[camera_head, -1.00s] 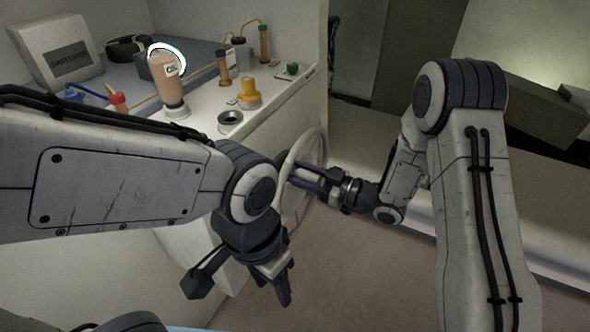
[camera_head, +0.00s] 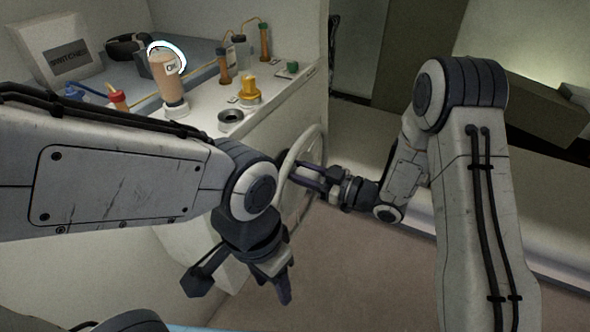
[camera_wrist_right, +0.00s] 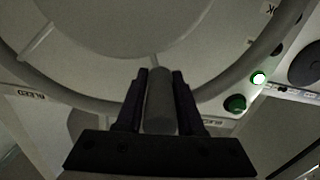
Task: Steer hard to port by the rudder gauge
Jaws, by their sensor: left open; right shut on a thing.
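The pale steering wheel (camera_head: 288,163) stands upright on the front of the console, partly hidden behind my left arm. Its rim (camera_wrist_right: 85,99) and spokes fill the upper part of the right wrist view. My right gripper (camera_head: 306,176) is at the wheel, shut on a grey knob (camera_wrist_right: 160,100) at the rim; both fingers flank it in the right wrist view (camera_wrist_right: 158,80). My left gripper (camera_head: 283,285) is open and empty, pointing down in front of the console, below the wheel. I cannot make out a rudder gauge or its reading.
A box marked switches (camera_head: 65,50) stands at the back left. The floor (camera_head: 350,270) below is clear.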

